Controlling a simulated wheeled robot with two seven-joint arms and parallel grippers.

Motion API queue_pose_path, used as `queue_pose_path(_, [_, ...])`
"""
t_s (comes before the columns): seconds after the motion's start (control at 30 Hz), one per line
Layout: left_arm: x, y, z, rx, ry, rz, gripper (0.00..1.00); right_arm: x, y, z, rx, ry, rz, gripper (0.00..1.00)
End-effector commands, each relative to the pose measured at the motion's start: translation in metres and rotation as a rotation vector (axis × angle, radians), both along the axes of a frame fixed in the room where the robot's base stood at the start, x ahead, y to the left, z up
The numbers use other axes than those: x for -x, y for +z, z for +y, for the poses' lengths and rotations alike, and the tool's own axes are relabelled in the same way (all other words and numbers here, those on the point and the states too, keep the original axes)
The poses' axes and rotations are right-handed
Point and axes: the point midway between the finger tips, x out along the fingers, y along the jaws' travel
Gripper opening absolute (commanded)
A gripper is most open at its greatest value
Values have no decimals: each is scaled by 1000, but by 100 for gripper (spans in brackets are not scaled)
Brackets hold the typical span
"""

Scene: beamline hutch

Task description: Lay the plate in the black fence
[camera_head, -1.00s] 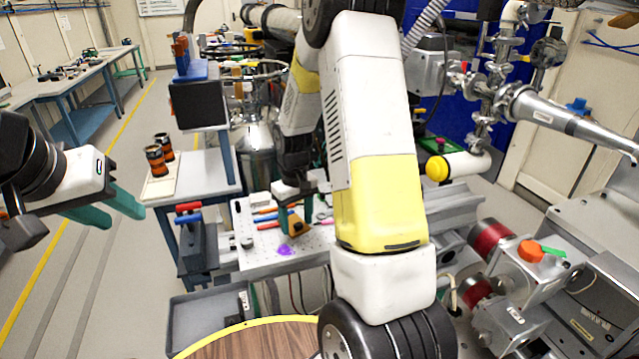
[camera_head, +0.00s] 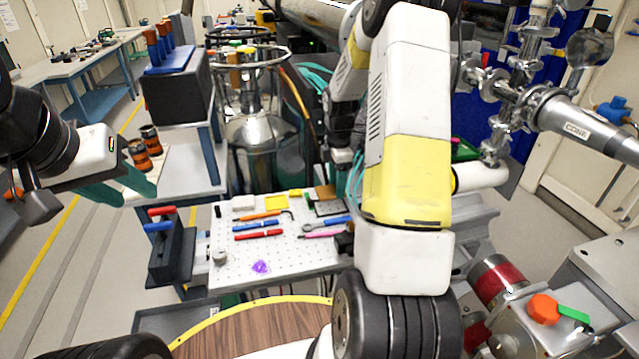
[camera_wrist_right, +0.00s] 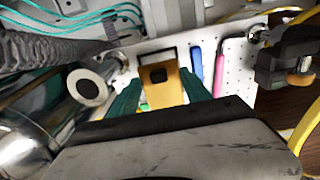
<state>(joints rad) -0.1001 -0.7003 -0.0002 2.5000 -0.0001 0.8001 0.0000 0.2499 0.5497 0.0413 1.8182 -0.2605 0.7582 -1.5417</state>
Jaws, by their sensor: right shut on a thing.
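The plate is an orange-yellow piece with a dark square mark (camera_wrist_right: 172,97) in the right wrist view. It sits between the teal fingers of my right gripper (camera_wrist_right: 160,84), which is shut on it. In the head view the plate (camera_head: 325,191) shows as a small brown-orange patch below my right wrist, over the back of the white perforated board. A black outlined frame (camera_head: 328,209), which looks like the black fence, lies just in front of it. I cannot tell the plate's height above the board. My left gripper (camera_head: 138,192) is open and empty, at the left, away from the board.
The perforated board (camera_head: 285,262) also holds red, blue, orange and pink tools, a yellow block (camera_head: 276,202), and a purple piece (camera_head: 261,267). A round wooden table (camera_head: 250,328) is nearest.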

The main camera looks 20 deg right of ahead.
Motion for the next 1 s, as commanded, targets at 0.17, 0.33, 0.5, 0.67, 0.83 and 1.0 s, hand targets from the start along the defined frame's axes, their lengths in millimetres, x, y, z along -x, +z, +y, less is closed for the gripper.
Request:
queue_pose_path(0.17, [0,0,0,0,0,0,38,-1,-14,0,0,-1,-2,0])
queue_pose_path(0.33, [0,0,0,0,0,0,38,0,-35,1,0,-1,0,0])
queue_pose_path(0.5, [0,0,0,0,0,0,38,-1,-49,0,1,-1,-3,0])
queue_pose_path(0.67, [0,0,0,0,0,0,38,-1,-49,0,0,-2,-4,0])
queue_pose_path(0.83, [0,0,0,0,0,0,38,-1,-52,0,0,-2,-2,60])
queue_pose_path(1.0, [0,0,0,0,0,0,38,-1,-52,0,0,-2,-2,78])
